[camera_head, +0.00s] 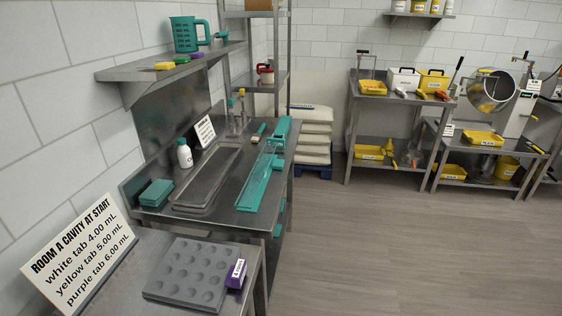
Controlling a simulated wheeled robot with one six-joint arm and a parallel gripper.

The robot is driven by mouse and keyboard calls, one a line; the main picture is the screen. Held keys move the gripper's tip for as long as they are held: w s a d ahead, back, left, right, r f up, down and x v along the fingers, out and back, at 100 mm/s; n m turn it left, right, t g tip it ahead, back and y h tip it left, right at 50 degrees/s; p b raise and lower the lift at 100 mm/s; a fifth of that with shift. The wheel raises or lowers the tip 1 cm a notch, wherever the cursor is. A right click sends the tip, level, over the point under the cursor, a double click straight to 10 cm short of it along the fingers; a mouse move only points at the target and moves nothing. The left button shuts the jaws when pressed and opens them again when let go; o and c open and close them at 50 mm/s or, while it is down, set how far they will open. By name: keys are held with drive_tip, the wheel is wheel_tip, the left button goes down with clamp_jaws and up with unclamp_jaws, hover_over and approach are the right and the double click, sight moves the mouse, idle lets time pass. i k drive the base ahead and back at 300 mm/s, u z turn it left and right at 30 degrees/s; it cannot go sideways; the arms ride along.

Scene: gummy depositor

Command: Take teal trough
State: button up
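A long teal trough (252,191) lies on the steel bench (226,222) near its right edge, pointing away from me. Its middle part looks see-through or pale, and a solid teal piece (281,129) stands at its far end; I cannot tell whether the two are joined. My gripper is not in view.
A grey steel tray (208,178) lies left of the trough. A white bottle (184,154), teal boxes (155,192) and a teal-handled brush (258,134) are also on the bench. A grey cavity mould (192,273) and purple box (236,273) sit nearer. The floor (400,250) at right is clear.

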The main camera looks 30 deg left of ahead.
sight(248, 199)
drive_tip(key=i, duration=2.15)
drive_tip(key=u, duration=3.05)
drive_tip(key=i, duration=0.5)
drive_tip(key=u, duration=0.05)
